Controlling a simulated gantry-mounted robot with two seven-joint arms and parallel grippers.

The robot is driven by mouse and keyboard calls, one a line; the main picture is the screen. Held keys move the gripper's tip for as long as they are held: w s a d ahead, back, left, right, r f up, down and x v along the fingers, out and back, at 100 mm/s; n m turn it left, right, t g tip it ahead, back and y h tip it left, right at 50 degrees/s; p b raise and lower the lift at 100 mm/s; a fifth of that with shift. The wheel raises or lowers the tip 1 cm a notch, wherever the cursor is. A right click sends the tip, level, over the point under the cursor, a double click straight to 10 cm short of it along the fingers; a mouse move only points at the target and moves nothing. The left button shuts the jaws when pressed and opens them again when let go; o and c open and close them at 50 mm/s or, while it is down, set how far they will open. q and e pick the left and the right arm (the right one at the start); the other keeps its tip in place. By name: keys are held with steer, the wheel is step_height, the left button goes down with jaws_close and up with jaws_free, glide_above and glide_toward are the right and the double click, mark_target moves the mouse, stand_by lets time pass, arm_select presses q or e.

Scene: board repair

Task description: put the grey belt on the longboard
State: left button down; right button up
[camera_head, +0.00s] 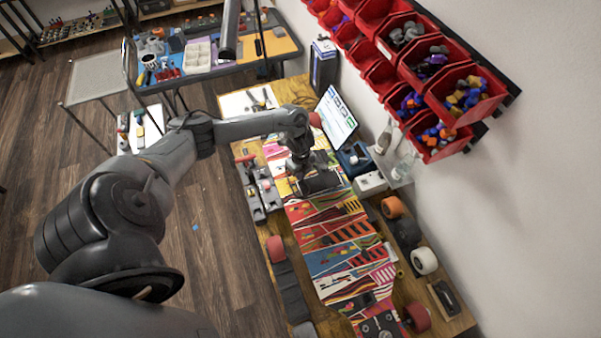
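The longboard (345,255), with a colourful patterned deck, lies along the wooden workbench. A wheel truck with a red wheel (417,317) shows at its near end. My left gripper (312,182) is over the far part of the longboard, pointing down. A dark grey piece shows at its fingers, but I cannot tell whether it is the gripper itself or the grey belt. I cannot pick out the grey belt with certainty. The fingertips are too small and dark to tell open from shut. My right gripper is not in view.
A tablet (336,118) and a dark box (323,64) stand at the bench's far right. Orange and white wheels (424,261) lie along the right edge, grey parts (292,295) along the left. Red bins (466,92) hang on the wall. Another table (272,45) stands beyond.

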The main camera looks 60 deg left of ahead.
arm_select(q)
steer(key=c, duration=1.3)
jaws_free()
steer(key=shift+c, duration=0.9)
steer(key=shift+r+p, duration=3.65)
steer(key=shift+r, duration=0.15)
